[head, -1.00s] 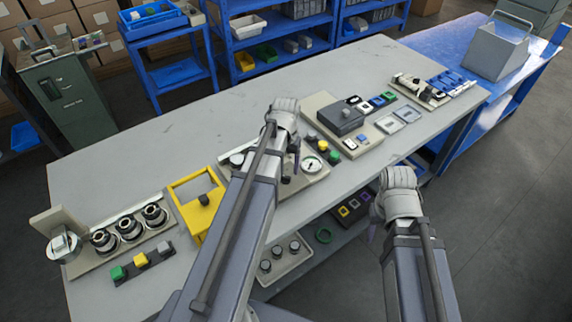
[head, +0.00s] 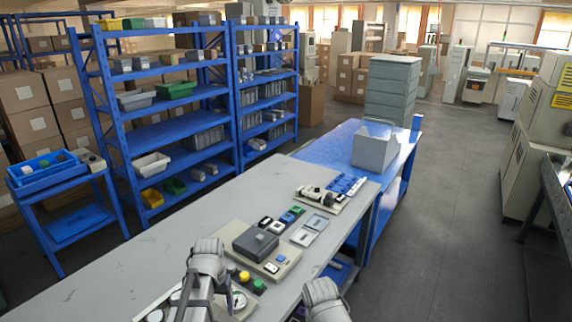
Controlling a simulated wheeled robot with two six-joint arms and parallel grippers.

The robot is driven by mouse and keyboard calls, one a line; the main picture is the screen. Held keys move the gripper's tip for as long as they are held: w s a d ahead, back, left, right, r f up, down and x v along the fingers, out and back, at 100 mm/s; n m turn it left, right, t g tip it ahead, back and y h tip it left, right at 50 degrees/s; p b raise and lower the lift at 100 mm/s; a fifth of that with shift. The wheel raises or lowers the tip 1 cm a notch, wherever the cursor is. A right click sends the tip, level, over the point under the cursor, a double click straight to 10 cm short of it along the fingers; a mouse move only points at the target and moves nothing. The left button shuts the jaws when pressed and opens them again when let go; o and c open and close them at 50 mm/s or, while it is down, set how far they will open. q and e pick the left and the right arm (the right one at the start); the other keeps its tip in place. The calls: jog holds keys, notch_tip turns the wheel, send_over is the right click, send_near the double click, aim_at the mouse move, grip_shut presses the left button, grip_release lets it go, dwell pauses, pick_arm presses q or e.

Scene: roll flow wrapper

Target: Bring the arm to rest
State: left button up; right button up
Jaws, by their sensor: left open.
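My left arm's pale wrist (head: 207,256) hangs over the near part of the long grey table (head: 130,250). The left gripper (head: 224,282) is open below it, mostly hidden by the wrist, beside the gauge panel (head: 240,298). I see nothing held in it. My right arm's pale wrist (head: 322,294) shows at the bottom edge, beside the table's right edge. The right gripper's jaws do not show.
A dark grey box (head: 255,242) stands on a beige panel, close to the left wrist. Several small parts and a rack (head: 325,198) lie beyond. A grey bin (head: 375,152) stands on the blue bench (head: 325,150). The table's left side is clear.

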pick_arm(q)
jog(key=s+d+m, duration=0.2)
jog(key=s+d, duration=0.3)
jog(key=d, duration=0.3)
jog(key=s+d+m+y, duration=0.1)
jog(key=s+d+m, duration=0.1)
jog(key=s+d, duration=0.4)
jog(key=d, duration=0.3)
jog(key=shift+d, duration=0.15)
